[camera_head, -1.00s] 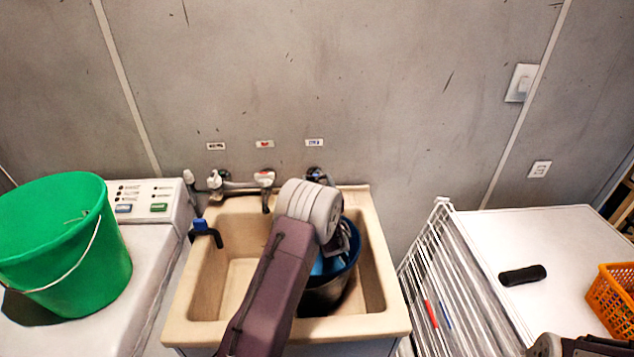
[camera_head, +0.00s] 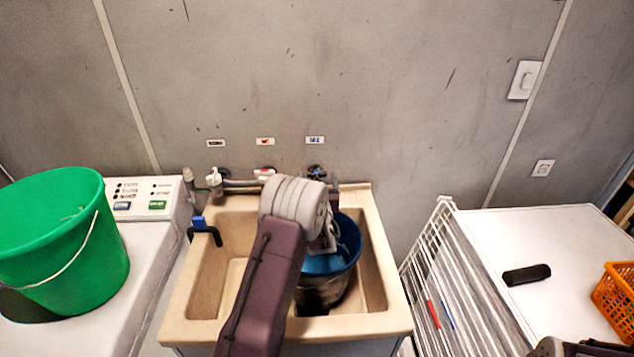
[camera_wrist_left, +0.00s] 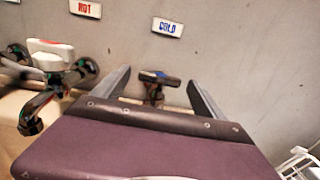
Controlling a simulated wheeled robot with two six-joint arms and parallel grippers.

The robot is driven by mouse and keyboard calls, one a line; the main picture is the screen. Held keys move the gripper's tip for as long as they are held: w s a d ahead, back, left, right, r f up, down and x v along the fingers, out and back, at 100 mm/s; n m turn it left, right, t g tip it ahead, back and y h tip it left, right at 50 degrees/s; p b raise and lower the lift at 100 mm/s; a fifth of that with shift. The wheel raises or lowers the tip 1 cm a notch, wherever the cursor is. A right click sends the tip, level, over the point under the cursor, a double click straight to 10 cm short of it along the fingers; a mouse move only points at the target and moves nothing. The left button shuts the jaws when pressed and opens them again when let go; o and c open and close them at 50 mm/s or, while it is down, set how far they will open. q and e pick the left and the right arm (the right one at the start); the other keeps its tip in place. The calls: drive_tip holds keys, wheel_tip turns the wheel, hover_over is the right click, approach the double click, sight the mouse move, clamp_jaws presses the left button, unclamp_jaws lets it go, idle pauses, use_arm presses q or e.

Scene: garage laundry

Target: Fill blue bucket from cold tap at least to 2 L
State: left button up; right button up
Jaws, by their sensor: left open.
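The blue bucket (camera_head: 349,243) stands in the beige sink (camera_head: 205,331), on its right side. My left arm hides part of the bucket, and its water level cannot be read. The cold tap (camera_head: 316,170) is on the wall under the blue label, and its blue-marked handle shows in the left wrist view (camera_wrist_left: 158,76). My left gripper (camera_wrist_left: 160,90) is open, with the tap handle seen between its two fingers and a little beyond; no contact can be made out. In the head view my wrist mostly hides the fingers. My right gripper is not clearly visible.
The red-marked hot tap (camera_head: 264,173) is left of the cold tap. A green bucket (camera_head: 65,245) stands on the washing machine at left. A white drying rack (camera_head: 440,270) and a white surface with an orange basket (camera_head: 614,290) are at right.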

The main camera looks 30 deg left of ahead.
use_arm(q)
drive_tip(key=b+v, duration=0.1)
drive_tip(key=v, duration=0.8)
